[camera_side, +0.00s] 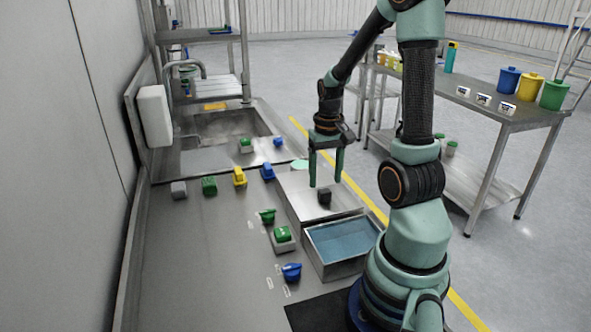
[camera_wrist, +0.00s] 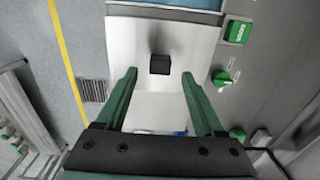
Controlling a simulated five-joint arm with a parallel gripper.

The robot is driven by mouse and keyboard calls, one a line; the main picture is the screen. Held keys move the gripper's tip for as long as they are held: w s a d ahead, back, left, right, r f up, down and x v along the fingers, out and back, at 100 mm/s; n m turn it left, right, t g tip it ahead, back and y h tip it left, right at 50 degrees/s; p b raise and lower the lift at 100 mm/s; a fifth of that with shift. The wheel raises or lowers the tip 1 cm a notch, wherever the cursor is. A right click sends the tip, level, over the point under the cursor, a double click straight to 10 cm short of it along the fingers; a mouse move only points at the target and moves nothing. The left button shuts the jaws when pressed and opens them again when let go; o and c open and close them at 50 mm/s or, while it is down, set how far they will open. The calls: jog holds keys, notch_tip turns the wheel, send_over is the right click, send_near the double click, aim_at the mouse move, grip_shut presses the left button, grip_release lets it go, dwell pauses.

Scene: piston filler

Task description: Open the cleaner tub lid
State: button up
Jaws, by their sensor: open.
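The steel lid (camera_side: 300,193) is a flat light-grey plate with a small black block-shaped knob (camera_side: 324,197). It lies flat beside an open steel tub (camera_side: 312,255) of blue liquid; what is under the lid is hidden. In the wrist view the lid (camera_wrist: 195,45) fills the middle, and its knob (camera_wrist: 160,64) appears between the fingertips. My gripper (camera_side: 325,185) is open, pointing down over the lid, with nothing held. In the wrist view my gripper (camera_wrist: 158,75) shows its two green fingers well apart, either side of the knob. I cannot tell the exact height gap.
Green switches (camera_side: 282,234) and a blue knob (camera_side: 291,272) sit on the counter left of the tub. Yellow (camera_side: 239,177) and other coloured controls stand farther back, near a sink (camera_side: 225,127). A table (camera_side: 510,118) with coloured tubs stands at right.

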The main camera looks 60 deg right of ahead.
aim_at(325, 191)
jog(key=shift+f, duration=1.75)
grip_shut()
